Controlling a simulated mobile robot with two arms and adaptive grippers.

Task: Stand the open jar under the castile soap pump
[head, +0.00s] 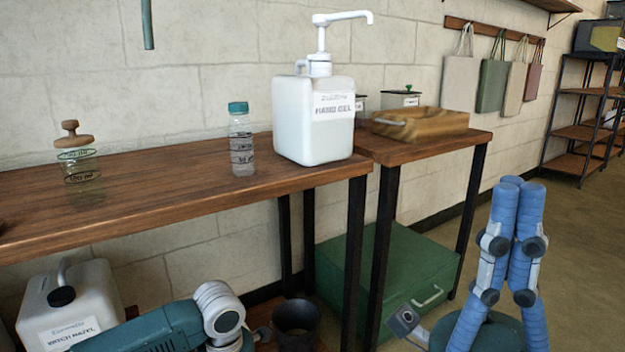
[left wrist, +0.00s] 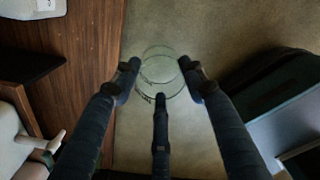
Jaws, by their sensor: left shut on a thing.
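In the left wrist view my left gripper (left wrist: 160,82) is shut on a clear glass jar (left wrist: 161,62), held over bare floor beside a wooden edge. The jar shows as thin rings; whether its mouth is open is hard to tell. The left gripper is outside the head view. My right gripper (head: 516,186) points upward at the right, its blue fingertips close together, with nothing seen between them. No pump with a readable castile soap label shows. The white pump container on the table (head: 120,198) reads hand gel (head: 300,118); a lower one reads witch hazel (head: 85,290).
A teal-capped bottle (head: 241,150) and a clear jar with a wooden stopper (head: 77,160) stand on the table. A wooden tray (head: 430,122) is on the second table. A green chest (head: 335,270) and a dark bin (head: 296,318) are below.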

